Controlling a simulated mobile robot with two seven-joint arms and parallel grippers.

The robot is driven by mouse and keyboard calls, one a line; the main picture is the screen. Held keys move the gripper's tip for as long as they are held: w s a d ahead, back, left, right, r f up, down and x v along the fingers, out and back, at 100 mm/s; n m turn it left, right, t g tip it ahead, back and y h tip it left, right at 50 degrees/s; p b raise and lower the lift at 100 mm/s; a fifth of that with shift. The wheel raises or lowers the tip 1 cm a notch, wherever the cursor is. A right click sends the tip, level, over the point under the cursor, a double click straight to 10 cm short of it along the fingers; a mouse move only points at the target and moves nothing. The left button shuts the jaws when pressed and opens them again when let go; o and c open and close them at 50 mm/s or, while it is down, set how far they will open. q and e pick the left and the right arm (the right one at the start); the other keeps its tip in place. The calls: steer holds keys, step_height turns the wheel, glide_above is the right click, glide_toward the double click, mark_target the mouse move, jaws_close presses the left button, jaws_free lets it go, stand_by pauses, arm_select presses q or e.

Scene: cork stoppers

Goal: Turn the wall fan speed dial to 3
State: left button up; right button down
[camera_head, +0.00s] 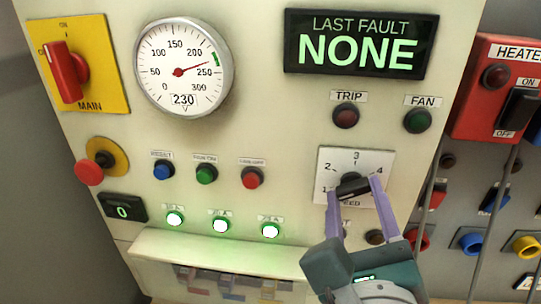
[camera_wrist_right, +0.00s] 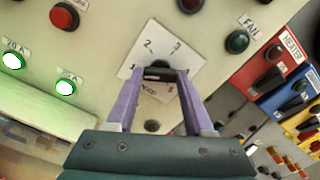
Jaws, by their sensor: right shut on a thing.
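The speed dial is a dark knob (camera_head: 352,184) on a white square plate (camera_head: 381,160) with 1, 2, 3 and 4 around it. The plate (camera_wrist_right: 150,50) and the dark knob (camera_wrist_right: 158,72) also show in the right wrist view. My right gripper (camera_head: 355,190) is shut on the knob, with one purple finger on each side. The fingers and the gripper body hide part of the knob and the lower plate label. I cannot tell which number the knob points to. My left gripper is not in view.
A dark TRIP lamp (camera_head: 346,115) and a dark green FAN lamp (camera_head: 418,120) sit above the plate. A gauge (camera_head: 184,68), a red MAIN switch (camera_head: 66,72) and several buttons are to the left. A red HEATER box (camera_head: 490,80) with hanging cables is at the right.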

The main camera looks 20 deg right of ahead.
steer(key=m+b, duration=0.2)
steer(key=m, duration=0.3)
steer(key=shift+f+m, duration=0.1)
steer(key=shift+m, duration=0.2)
steer(key=m+b, duration=0.1)
steer(key=m, duration=0.2)
steer(key=shift+m+b, duration=0.3)
steer(key=m+b, duration=0.1)
steer(key=m, duration=0.1)
steer(key=shift+a+m, duration=0.1)
steer(key=shift+m, duration=0.3)
steer(key=m+b, duration=0.3)
steer(key=shift+m, duration=0.3)
steer(key=m+b, duration=0.2)
steer(key=m, duration=0.1)
steer(key=shift+m, duration=0.3)
steer(key=m+b, duration=0.3)
steer(key=shift+m+b, duration=0.3)
steer(key=shift+m, duration=0.4)
steer(key=shift+r, duration=0.2)
